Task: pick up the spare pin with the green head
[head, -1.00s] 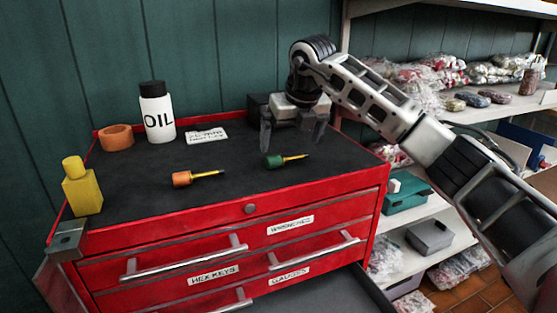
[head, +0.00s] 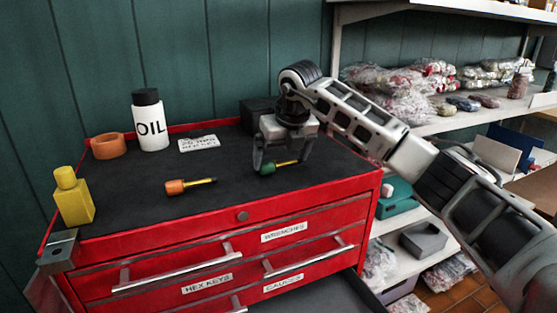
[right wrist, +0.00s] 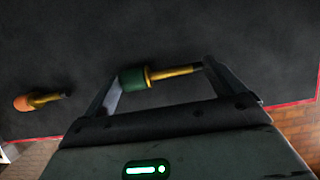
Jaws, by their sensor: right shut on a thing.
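The spare pin with the green head (head: 267,169) lies on the black top of the red tool chest, with a brass shaft and a dark tip. My right gripper (head: 280,161) is over it, fingers down, and shut on it. The right wrist view shows the pin (right wrist: 160,75) lengthwise between the fingers, green head at the left finger and dark tip at the right one. I see no clear gap between pin and top. A second pin with an orange head (head: 176,187) lies to the left, apart from the gripper. My left gripper is not in view.
On the chest top stand a yellow bottle (head: 73,197), an orange ring (head: 108,146), an OIL bottle (head: 150,122), a label card (head: 198,144) and a dark box (head: 256,113) behind my gripper. Shelves with bags (head: 390,90) are at the right. The front middle of the top is clear.

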